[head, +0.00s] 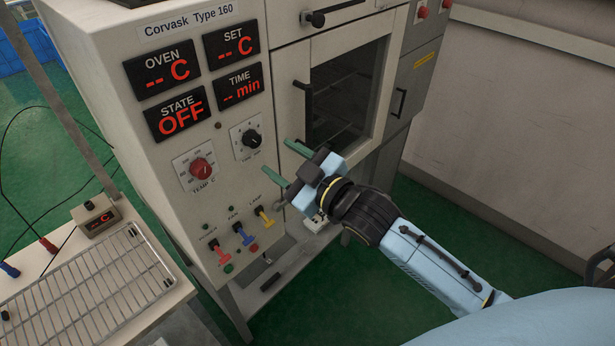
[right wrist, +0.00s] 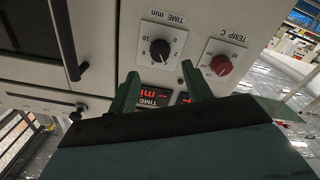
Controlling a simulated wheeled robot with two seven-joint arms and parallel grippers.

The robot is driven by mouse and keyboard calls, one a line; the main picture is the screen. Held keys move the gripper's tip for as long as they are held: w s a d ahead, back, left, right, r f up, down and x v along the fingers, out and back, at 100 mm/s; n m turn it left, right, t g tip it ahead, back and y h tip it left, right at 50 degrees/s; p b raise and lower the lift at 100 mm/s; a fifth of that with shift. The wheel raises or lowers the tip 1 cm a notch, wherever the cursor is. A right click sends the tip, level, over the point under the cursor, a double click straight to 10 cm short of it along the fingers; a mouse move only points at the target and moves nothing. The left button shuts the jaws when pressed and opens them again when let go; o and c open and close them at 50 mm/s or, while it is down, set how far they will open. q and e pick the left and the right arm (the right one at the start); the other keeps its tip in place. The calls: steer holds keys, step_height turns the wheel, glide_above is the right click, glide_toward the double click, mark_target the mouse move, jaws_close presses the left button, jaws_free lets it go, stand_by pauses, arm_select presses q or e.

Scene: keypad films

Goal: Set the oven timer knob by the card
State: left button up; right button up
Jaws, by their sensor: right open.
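The oven's panel shows a black timer knob (head: 251,138) on a white dial plate. In the right wrist view the timer knob (right wrist: 160,50) sits on its TIME min dial, beyond and between the fingertips. My right gripper (head: 283,164) is open and empty in front of the panel, its green fingers apart, right of and below the knob and not touching it. In the right wrist view the right gripper (right wrist: 160,88) points at the panel. The time display (head: 241,86) reads "-- min". No card is seen in either view. My left gripper is not in view.
A red TEMP C knob (head: 201,168) is left of the timer. Red, blue and yellow switches (head: 243,234) sit below. The oven door (head: 345,95) with its black handle (head: 303,100) is to the right. A wire rack (head: 90,300) lies on a table at the left.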

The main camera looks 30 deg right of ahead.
steer(key=v, duration=0.6)
steer(key=shift+s+b, duration=0.3)
steer(key=shift+b, duration=0.15)
steer(key=w+d+f+m+g+h+b, duration=0.1)
steer(key=d+f+m+g+h+b, duration=0.15)
steer(key=f, duration=1.05)
steer(key=d+f+m+g+h+b, duration=0.1)
steer(key=d+f, duration=0.2)
steer(key=f, duration=0.9)
steer(key=s+d+f+m+g+h+b, duration=0.1)
steer(key=s+f+g, duration=0.15)
steer(key=f, duration=0.65)
steer(key=s+d+f+g+h+b, duration=0.15)
steer(key=s+f, duration=0.25)
steer(key=f, duration=0.5)
steer(key=s+f+m+g+b, duration=0.2)
steer(key=s+f+g+b, duration=0.15)
steer(key=s+f, duration=1)
steer(key=s+a+f+g+b, duration=0.1)
steer(key=s+f+g, duration=0.1)
steer(key=s+f, duration=0.4)
steer(key=s+a+f+g+b, duration=0.1)
steer(key=s+a+f+g, duration=0.1)
steer(key=s+f, duration=0.5)
steer(key=s+g, duration=0.1)
steer(key=s, duration=0.4)
steer(key=shift+s+f, duration=0.2)
steer(key=shift+a, duration=0.1)
